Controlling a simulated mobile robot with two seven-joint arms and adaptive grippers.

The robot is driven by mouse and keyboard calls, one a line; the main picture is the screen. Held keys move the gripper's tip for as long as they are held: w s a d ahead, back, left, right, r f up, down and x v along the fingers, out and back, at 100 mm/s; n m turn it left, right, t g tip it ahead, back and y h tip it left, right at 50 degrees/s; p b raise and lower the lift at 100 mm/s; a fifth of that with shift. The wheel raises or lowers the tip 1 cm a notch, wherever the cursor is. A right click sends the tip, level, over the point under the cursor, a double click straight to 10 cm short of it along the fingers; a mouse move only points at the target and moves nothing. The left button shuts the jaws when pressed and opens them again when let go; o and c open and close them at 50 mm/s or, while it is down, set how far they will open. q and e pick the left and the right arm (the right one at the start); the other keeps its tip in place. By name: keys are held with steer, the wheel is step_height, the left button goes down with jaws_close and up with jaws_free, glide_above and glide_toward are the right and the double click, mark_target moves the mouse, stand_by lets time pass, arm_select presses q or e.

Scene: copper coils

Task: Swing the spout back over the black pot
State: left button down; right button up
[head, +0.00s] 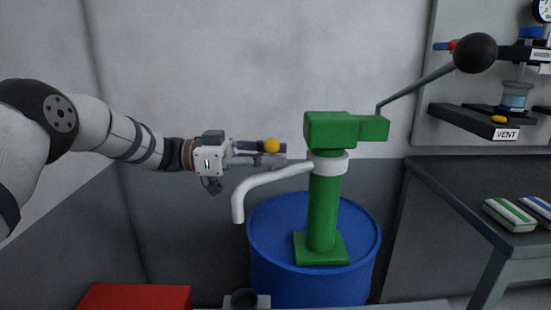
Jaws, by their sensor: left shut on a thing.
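The white spout (262,181) comes out to the left from a white collar (331,163) on the green pump (323,205), and its end bends down. My left gripper (268,152) is shut on a yellow knob (271,145), just above the spout's arm. The fingers hide how the knob joins the spout. A dark round pot (244,299) shows at the bottom edge, partly cut off. The spout's end is above it in the picture, but I cannot tell whether it is directly over it. My right gripper is not in view.
The pump stands on a blue drum (274,247). Its lever with a black ball (475,53) rises to the right. A red box top (135,298) is at lower left. A grey bench (470,190) with striped packs (510,215) and a wall panel with shelves are at right.

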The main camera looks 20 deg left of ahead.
arm_select(q)
steer(key=c, duration=1.3)
jaws_free()
steer(key=shift+s+a, duration=0.1)
steer(key=shift+c, duration=0.2)
steer(key=v, duration=1.2)
steer(key=shift+r, duration=0.1)
